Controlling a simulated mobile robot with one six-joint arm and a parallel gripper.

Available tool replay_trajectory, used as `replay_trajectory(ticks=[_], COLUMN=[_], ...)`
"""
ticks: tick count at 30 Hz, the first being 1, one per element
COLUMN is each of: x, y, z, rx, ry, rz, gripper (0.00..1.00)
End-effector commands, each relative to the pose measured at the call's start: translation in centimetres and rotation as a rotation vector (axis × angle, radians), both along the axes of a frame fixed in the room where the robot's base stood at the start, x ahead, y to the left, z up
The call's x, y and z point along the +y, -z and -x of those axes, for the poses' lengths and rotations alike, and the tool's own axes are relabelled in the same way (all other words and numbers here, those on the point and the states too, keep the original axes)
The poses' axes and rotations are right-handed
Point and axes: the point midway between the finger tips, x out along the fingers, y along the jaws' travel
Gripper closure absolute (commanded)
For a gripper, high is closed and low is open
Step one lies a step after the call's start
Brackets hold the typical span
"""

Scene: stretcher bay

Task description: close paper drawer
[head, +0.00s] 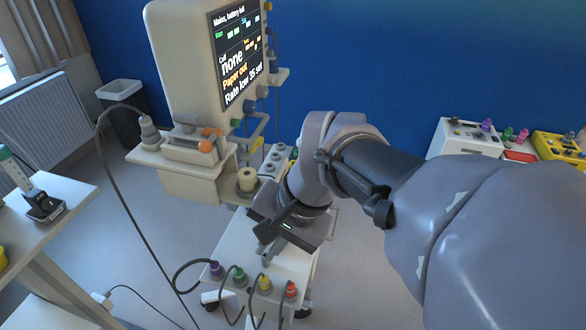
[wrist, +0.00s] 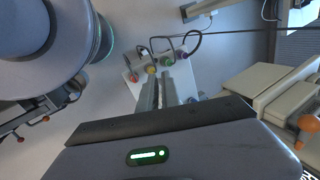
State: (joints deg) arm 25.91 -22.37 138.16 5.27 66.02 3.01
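A cream monitor unit (head: 178,60) stands at the back, its lit screen (head: 238,50) reading "Paper out". Below the screen, a cream tray-like part (head: 150,158) juts out of the front, with orange knobs (head: 206,146) above it. It looks like the paper drawer, standing out, but I cannot be sure. In the wrist view cream box parts (wrist: 255,86) and an orange knob (wrist: 309,123) show at the right edge. My gripper (head: 265,258) is below and right of the tray, apart from it, over the white cart base. In the wrist view its fingers (wrist: 160,90) are close together with nothing seen between them.
Colored connectors with black cables (head: 239,274) stand on the white cart base (head: 288,258) close below my gripper. A cable hangs left of the unit. A side table (head: 70,190) is at left, a bin (head: 124,112) behind. Equipment (head: 465,138) stands at right.

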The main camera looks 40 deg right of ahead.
Motion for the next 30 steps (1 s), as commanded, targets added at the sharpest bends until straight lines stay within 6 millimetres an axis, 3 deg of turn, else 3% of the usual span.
replay_trajectory(ticks=[1,6,9,12,17,30], x=[-3.3,-14.7,-19.5,-21.8,-21.6,-17.0], y=[-2.6,-4.5,-4.6,-4.2,-2.7,2.9], z=[-0.5,0.4,2.2,3.3,2.8,-2.8], rx=[0.082,0.226,0.228,0.218,0.216,0.216], ry=[0.191,0.814,1.042,1.152,1.172,1.167], rz=[-0.115,-0.592,-0.802,-0.912,-0.937,-0.929], gripper=[1.0,1.0,1.0,1.0,1.0,1.0])
